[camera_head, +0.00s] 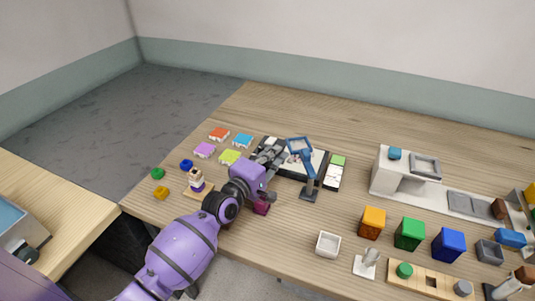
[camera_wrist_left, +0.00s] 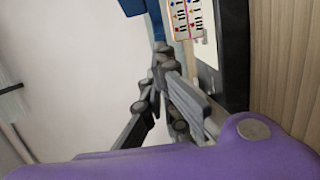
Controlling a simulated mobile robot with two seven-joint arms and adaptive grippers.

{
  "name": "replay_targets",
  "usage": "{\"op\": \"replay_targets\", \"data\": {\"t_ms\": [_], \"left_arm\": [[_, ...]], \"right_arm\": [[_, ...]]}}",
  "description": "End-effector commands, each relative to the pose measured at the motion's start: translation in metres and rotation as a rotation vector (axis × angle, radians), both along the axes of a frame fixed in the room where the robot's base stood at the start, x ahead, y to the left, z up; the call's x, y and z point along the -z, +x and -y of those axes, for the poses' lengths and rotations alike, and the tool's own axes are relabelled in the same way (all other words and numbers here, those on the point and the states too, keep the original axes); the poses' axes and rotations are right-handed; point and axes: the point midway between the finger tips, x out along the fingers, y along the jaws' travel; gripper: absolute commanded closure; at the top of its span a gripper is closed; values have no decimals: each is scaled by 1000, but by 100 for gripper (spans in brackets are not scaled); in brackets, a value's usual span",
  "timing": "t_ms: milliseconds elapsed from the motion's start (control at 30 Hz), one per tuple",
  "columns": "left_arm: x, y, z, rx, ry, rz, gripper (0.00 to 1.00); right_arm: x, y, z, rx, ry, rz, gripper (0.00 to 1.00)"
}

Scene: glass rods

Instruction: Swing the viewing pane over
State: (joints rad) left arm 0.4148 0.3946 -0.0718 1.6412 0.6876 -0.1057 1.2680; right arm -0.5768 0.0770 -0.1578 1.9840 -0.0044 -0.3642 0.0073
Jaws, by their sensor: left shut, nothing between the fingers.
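The viewing pane (camera_head: 299,144) is a blue square frame on a blue arm (camera_head: 310,168) that rises from a dark base (camera_head: 308,195). It stands at the near side of a black-rimmed white board (camera_head: 318,161), with the frame tilted above the board. My left gripper (camera_head: 278,148) is shut and empty, just left of the frame, over the board. In the left wrist view its fingertips (camera_wrist_left: 163,52) come together close below a blue part (camera_wrist_left: 154,18), likely of the pane. I cannot tell whether they touch. My right gripper does not show.
A strip with white and green pieces (camera_head: 334,176) lies right of the board. Several coloured blocks (camera_head: 218,134) lie to its left. A figurine (camera_head: 196,180) stands beside my left arm.

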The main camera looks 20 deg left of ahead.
Motion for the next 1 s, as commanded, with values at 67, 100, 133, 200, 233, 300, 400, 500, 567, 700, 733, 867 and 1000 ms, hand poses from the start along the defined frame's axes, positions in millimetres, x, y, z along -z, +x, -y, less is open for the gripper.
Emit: {"op": "replay_targets", "data": {"t_ms": [67,100,133,200,233,300,400,500,567,700,733,867,1000], "left_arm": [[1,0,0,0,0,-1,100],[1,0,0,0,0,-1,100],[1,0,0,0,0,-1,100],[1,0,0,0,0,-1,100],[1,0,0,0,0,0,100],[0,3,3,0,-1,1,100],[-1,11,9,0,-2,0,100],[0,12,10,0,0,0,100],[0,12,10,0,0,1,100],[0,12,10,0,0,1,100],[0,12,10,0,0,1,100],[0,12,10,0,0,1,100],[0,12,11,0,0,0,100]], "right_arm": [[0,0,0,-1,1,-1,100],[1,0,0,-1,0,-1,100],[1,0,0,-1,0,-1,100],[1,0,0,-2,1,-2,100],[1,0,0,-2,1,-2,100],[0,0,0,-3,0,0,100],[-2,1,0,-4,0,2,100],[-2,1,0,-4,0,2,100],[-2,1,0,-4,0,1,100],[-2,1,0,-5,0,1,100],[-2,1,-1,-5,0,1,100],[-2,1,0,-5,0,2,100],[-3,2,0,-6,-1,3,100]]}}
